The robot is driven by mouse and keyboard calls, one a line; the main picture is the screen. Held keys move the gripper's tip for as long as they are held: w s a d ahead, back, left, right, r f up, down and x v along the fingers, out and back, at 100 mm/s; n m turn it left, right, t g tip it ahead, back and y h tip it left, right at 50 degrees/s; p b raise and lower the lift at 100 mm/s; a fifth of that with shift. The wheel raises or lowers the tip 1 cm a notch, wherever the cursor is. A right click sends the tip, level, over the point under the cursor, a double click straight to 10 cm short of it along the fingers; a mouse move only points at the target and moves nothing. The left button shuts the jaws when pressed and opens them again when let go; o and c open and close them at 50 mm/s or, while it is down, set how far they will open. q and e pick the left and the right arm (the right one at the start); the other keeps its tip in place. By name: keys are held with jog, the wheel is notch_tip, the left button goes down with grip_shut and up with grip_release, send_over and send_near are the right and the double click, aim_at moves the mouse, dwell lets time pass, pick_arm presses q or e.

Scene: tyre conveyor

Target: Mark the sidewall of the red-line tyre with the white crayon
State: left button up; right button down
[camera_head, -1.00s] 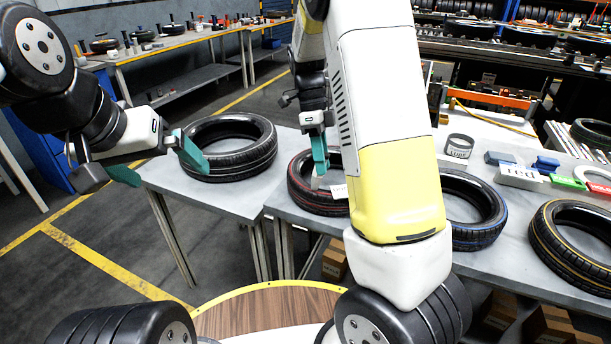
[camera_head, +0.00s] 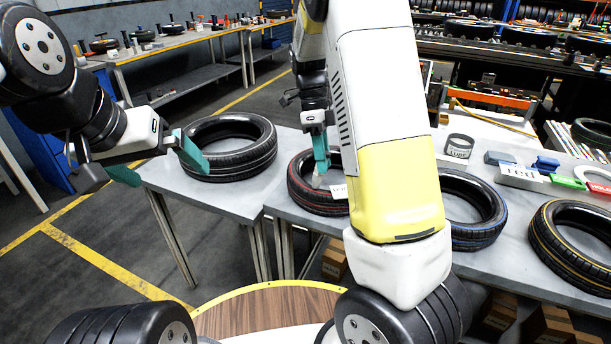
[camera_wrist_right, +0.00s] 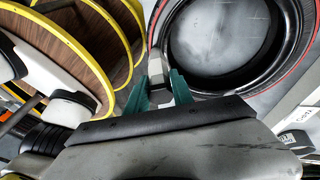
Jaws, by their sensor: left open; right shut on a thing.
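The red-line tyre (camera_head: 299,187) lies flat on the grey table, partly hidden behind my right arm. Its red ring also shows in the right wrist view (camera_wrist_right: 300,62). My right gripper (camera_head: 321,166), with teal fingers, is shut on the pale white crayon (camera_head: 317,181), which points down over the tyre's near side. In the right wrist view the crayon (camera_wrist_right: 156,66) overlaps the tyre's sidewall; I cannot tell whether its tip touches. My left gripper (camera_head: 157,163) is open and empty, in front of a plain black tyre at the left.
The plain black tyre (camera_head: 228,168) lies on the left table (camera_head: 215,200). A blue-line tyre (camera_head: 478,236) and a yellow-line tyre (camera_head: 560,255) lie to the right. A black tape roll (camera_head: 458,147) and small coloured blocks stand behind them. The wooden round platform (camera_head: 262,312) is in front.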

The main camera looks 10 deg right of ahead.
jog(key=shift+s+a, duration=0.15)
jog(key=shift+s, duration=0.05)
jog(key=shift+s+a, duration=0.2)
dwell(0.6)
jog(key=shift+w+d, duration=0.2)
jog(key=shift+w, duration=0.05)
jog(key=shift+w+d, duration=0.25)
jog(key=shift+w, duration=0.05)
dwell(0.6)
jog(key=shift+r, duration=0.1)
jog(key=shift+r, duration=3.45)
